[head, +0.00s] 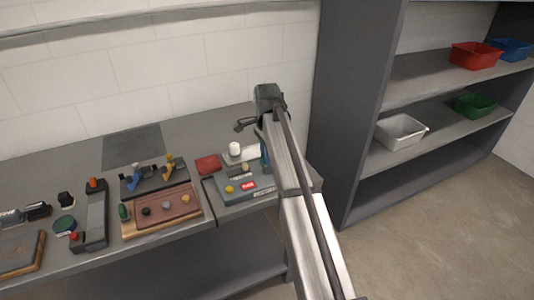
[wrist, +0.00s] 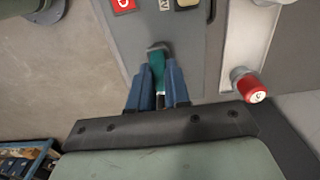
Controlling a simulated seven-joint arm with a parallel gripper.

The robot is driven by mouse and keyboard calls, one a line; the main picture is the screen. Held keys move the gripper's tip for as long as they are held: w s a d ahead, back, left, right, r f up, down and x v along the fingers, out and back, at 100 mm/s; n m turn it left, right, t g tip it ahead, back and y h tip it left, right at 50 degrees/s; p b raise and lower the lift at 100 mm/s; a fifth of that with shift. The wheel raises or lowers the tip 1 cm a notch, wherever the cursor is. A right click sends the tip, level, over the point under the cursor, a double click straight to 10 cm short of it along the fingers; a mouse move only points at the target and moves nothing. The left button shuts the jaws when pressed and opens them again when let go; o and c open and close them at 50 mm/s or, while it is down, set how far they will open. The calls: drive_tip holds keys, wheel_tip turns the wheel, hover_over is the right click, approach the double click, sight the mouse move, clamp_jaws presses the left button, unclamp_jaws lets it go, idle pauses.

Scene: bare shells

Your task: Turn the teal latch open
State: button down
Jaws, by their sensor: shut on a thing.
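The teal latch (wrist: 157,66) is a short lever on a grey pivot, mounted on a grey panel (wrist: 130,45). In the wrist view it runs from the pivot down toward me, between the two blue fingers. My gripper (wrist: 158,82) is shut on the latch, one finger on each side of it. In the head view the panel (head: 230,196) lies at the right end of the bench, with my arm over its right side. The latch is hard to make out there because my arm and gripper cover that area.
The panel also carries a red label (wrist: 123,5) and a beige knob (wrist: 187,3). A red knob (wrist: 250,87) stands to the right in the wrist view. Other fixtures, including a wooden board (head: 160,216), fill the bench to the left. A dark shelf (head: 348,120) with bins stands right.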

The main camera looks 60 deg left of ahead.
drive_tip(key=shift+n, duration=0.3)
drive_tip(key=n, duration=0.3)
drive_tip(key=shift+n, duration=0.3)
drive_tip(key=n, duration=0.4)
drive_tip(key=shift+n, duration=0.3)
drive_tip(key=n, duration=0.4)
drive_tip(key=shift+n, duration=2.5)
drive_tip(key=c, duration=1.1)
unclamp_jaws()
